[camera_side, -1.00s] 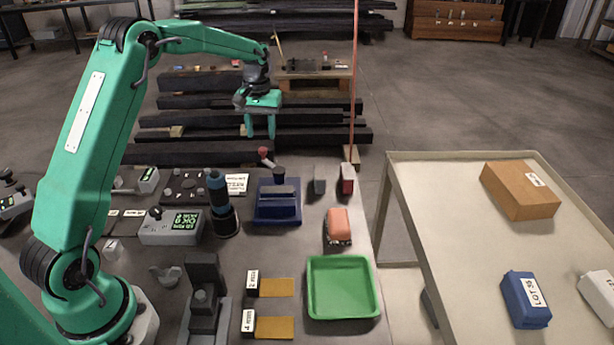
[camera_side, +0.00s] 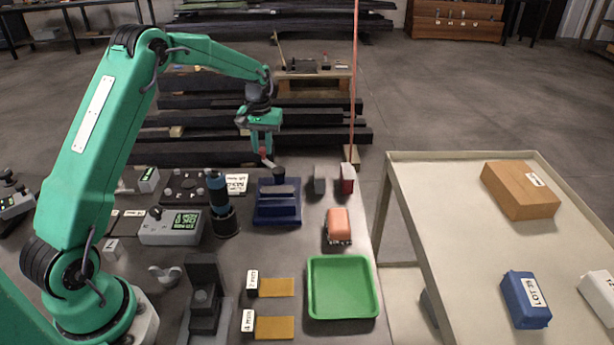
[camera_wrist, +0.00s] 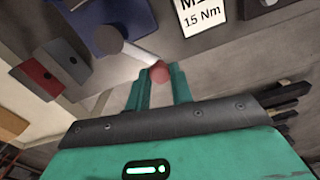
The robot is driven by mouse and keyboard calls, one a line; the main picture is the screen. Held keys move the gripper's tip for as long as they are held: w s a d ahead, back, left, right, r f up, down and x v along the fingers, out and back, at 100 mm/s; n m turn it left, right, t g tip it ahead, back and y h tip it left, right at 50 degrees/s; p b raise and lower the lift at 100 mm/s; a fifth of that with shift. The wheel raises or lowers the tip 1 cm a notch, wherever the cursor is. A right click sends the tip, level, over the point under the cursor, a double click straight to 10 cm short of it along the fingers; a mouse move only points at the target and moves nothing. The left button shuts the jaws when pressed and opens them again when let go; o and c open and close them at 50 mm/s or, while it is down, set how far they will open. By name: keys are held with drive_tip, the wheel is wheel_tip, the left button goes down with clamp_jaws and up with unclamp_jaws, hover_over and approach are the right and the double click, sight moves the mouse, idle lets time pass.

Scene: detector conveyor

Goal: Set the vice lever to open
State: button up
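The blue vice (camera_side: 278,210) stands at the back of the bench, with a dark round part on top. Its lever is a pale rod ending in a red knob (camera_side: 264,154), leaning toward the back left. The wrist view shows the vice body (camera_wrist: 105,12), the lever rod (camera_wrist: 135,54) and the red knob (camera_wrist: 160,72). My gripper (camera_side: 263,152) is over the bench's back edge, pointing down. In the wrist view, my gripper's fingertips (camera_wrist: 161,70) sit on both sides of the knob and look closed on it.
A grey block (camera_side: 319,181) and a red block (camera_side: 346,180) stand right of the vice. A blue-and-black cylinder (camera_side: 220,205) stands to its left. An orange-topped object (camera_side: 338,226) and green tray (camera_side: 342,287) are nearer the front. A thin orange pole (camera_side: 353,85) rises behind the bench.

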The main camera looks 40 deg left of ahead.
clamp_jaws()
drive_tip(key=shift+w, duration=0.15)
drive_tip(key=w+d+m, duration=0.6)
drive_tip(key=m, duration=1)
drive_tip(key=shift+w+d, duration=0.2)
drive_tip(key=shift+d, duration=0.15)
drive_tip(key=shift+r, duration=0.1)
drive_tip(key=o, duration=0.8)
unclamp_jaws()
drive_tip(key=shift+s, duration=0.1)
drive_tip(key=shift+o, duration=0.2)
